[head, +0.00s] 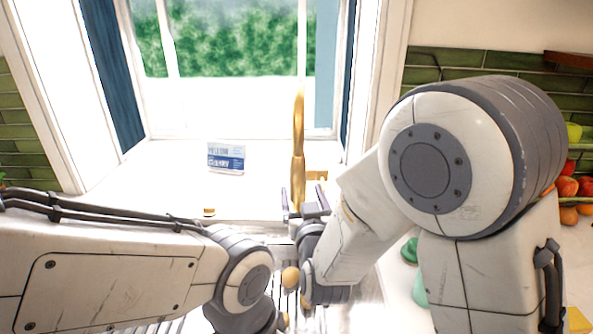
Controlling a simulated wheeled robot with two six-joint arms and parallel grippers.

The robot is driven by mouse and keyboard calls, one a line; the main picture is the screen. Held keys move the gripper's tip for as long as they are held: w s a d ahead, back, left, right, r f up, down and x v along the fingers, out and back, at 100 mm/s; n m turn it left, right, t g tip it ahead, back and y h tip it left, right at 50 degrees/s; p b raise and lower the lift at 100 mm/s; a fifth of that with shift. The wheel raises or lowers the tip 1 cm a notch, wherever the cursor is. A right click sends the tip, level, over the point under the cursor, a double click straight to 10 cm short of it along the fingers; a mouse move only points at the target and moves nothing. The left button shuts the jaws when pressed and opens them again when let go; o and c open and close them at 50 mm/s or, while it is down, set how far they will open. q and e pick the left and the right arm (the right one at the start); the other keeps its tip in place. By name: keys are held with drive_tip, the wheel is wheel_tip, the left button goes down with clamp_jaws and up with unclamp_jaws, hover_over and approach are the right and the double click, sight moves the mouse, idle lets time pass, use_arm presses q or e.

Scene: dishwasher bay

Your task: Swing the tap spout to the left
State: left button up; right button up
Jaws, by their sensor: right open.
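The gold tap (298,150) stands upright behind the sink in front of the window. Its tall neck shows nearly edge-on, so I cannot tell exactly which way the spout points. My right gripper (304,203) is open at the lower part of the tap, with dark fingers on either side of it in the picture. I cannot tell whether they touch it. My right arm hides the area right of the tap. My left arm comes in from the left, and its gripper is out of the frame below.
A blue and white box (226,157) stands on the sill left of the tap. Fruit (567,187) lies at the far right. Green items (410,250) sit right of the sink, partly behind my right arm. The sill between box and tap is clear.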

sight(297, 174)
drive_tip(key=w+p, duration=0.1)
drive_tip(key=w, duration=0.1)
drive_tip(key=w+a+p, duration=0.1)
drive_tip(key=w, duration=0.2)
drive_tip(key=w+p, duration=0.1)
drive_tip(key=w, duration=0.2)
drive_tip(key=shift+w+a+r, duration=0.1)
drive_tip(key=shift+w+a, duration=0.05)
drive_tip(key=shift+w, duration=0.1)
drive_tip(key=shift+w+a, duration=0.15)
drive_tip(key=shift+w, duration=0.45)
clamp_jaws()
